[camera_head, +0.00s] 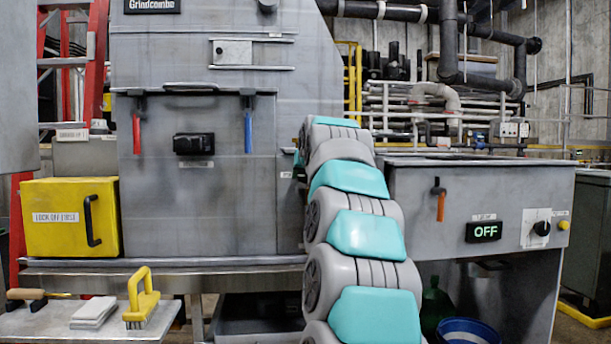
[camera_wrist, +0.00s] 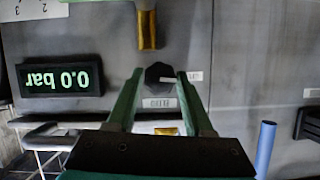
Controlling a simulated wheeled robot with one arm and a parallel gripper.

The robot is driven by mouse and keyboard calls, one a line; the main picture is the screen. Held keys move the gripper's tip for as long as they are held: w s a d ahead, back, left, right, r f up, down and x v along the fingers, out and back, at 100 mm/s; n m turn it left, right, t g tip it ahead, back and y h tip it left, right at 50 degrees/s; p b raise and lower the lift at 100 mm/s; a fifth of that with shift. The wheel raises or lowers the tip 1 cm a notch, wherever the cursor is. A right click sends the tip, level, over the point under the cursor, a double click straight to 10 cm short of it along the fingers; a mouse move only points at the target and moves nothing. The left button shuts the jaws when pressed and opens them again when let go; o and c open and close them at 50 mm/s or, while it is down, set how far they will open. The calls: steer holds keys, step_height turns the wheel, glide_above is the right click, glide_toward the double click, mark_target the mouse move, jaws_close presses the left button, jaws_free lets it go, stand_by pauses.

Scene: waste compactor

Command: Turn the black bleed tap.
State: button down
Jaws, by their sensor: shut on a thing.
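The black bleed tap (camera_wrist: 158,76) is a small dark knob with a pale pointer mark, on the grey panel in the wrist view, which looks upside down. My gripper (camera_wrist: 160,75) has its two green fingers on either side of the knob and is shut on it. A small label (camera_wrist: 159,103) with hard-to-read text sits beside the tap. An inverted display (camera_wrist: 61,79) reads 0.0 bar. In the head view my arm hides the tap and gripper.
A brass-yellow handle (camera_wrist: 147,29) and a blue lever (camera_wrist: 265,148) are near the gripper. An OFF display (camera_head: 484,231) is at right.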

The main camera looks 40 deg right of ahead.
steer(key=shift+c, duration=1.5)
jaws_free()
steer(key=v, duration=0.7)
steer(key=shift+s+a+r+b, duration=0.15)
steer(key=shift+s+b, duration=0.2)
